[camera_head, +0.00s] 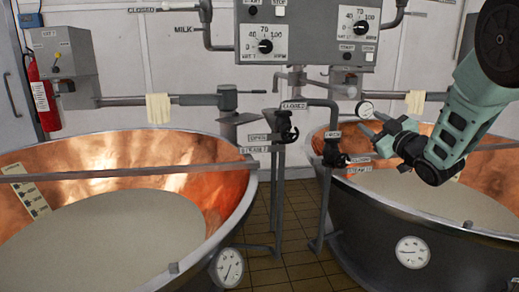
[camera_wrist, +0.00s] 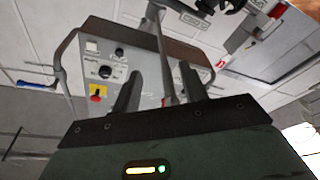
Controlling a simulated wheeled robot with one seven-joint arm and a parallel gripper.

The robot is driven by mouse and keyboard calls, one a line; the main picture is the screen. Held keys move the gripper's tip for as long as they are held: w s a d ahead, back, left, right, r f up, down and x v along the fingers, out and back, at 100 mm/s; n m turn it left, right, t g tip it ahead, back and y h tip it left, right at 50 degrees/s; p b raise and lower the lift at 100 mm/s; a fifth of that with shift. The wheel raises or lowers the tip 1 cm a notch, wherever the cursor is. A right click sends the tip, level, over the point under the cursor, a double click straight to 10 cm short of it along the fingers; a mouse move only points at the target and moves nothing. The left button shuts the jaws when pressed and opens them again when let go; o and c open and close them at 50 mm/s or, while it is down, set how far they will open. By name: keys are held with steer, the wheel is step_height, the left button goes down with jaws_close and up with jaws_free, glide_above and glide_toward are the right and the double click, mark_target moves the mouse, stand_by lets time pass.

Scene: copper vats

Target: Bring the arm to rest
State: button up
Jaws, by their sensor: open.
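My arm reaches in from the upper right of the head view, and its green link bends down over the right copper vat (camera_head: 440,230).
The left copper vat (camera_head: 205,172) holds pale liquid, as does the right one. Pipes with black valves (camera_head: 287,128) stand between them over a tiled floor (camera_head: 298,220). A grey control panel (camera_head: 305,32) hangs above. A red fire extinguisher (camera_head: 42,95) is at the left.

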steer(key=s+a+f+m+g+h+p, duration=0.1)
steer(key=s+a+f+m+g, duration=0.1)
steer(key=s+a+f+g, duration=0.3)
steer(key=s+a+f+m+g+h, duration=0.1)
steer(key=s+a+f+g, duration=0.1)
steer(key=s+a, duration=0.55)
steer(key=s+a+f+m+g+h+p, duration=0.1)
steer(key=s+a+f+m+g, duration=0.15)
steer(key=s+a+g, duration=0.35)
steer(key=s+f+n+g+h, duration=0.1)
steer(key=s+f+g, duration=0.1)
steer(key=s, duration=1.2)
steer(key=s+f+n+g+h, duration=0.1)
steer(key=s+g, duration=0.3)
steer(key=s, duration=1)
steer(key=shift+s+d+f+h+p, duration=0.2)
steer(key=shift+f+h+p, duration=0.15)
steer(key=shift+h, duration=0.15)
steer(key=shift+a, duration=0.1)
